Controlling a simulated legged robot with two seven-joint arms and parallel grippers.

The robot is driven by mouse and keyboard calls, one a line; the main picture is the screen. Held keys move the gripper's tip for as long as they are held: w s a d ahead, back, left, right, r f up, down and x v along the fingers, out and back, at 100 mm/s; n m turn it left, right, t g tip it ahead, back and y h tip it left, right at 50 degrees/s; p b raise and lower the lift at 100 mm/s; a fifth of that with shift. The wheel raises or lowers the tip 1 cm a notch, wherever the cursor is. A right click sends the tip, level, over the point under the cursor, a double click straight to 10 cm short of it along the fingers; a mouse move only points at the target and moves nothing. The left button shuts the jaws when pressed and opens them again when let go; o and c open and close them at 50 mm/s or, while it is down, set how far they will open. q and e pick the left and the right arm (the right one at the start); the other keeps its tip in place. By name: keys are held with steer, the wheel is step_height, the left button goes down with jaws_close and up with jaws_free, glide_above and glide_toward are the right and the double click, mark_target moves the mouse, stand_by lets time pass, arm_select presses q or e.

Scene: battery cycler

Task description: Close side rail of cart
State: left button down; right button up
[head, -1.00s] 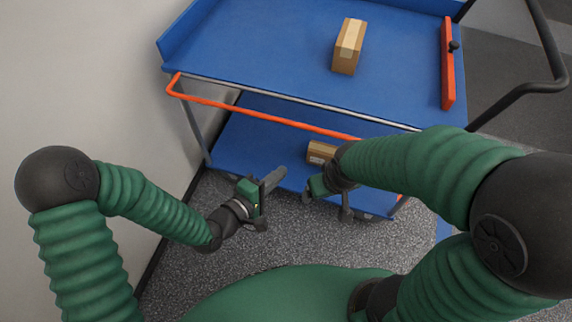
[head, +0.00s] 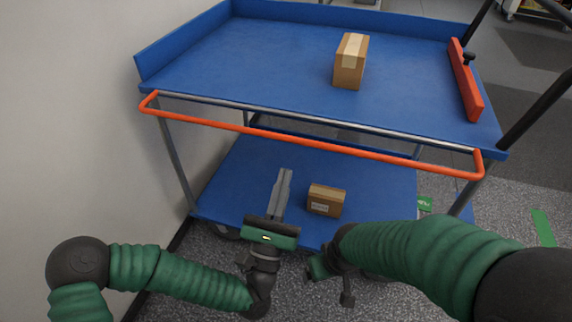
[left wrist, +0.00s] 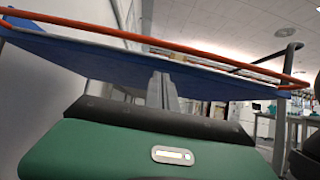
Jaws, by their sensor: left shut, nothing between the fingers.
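The blue two-deck cart (head: 250,65) has an orange side rail (head: 310,142) along its near long side. The rail is swung down and outward, just below the upper deck's near edge. In the left wrist view the rail (left wrist: 150,40) crosses above, in front of the deck's underside. My left gripper (head: 286,173) points forward, its grey fingers shut and empty, below the rail and seen over the lower deck. The fingers also show in the left wrist view (left wrist: 162,80). My right gripper (head: 320,268) is partly hidden by its own arm, low at the cart's near side; its jaw state is unclear.
A cardboard box (head: 349,62) stands on the upper deck and another box (head: 325,200) on the lower deck. An orange bar (head: 466,80) is at the deck's right end, by the black handle (head: 535,110). A wall (head: 70,120) is close on the left.

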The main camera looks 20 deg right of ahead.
arm_select(q)
steer(key=r, duration=0.1)
steer(key=w+r+b, duration=0.1)
steer(key=r, duration=0.1)
steer(key=d+r, duration=0.1)
steer(key=r, duration=0.1)
steer(key=shift+w, duration=0.3)
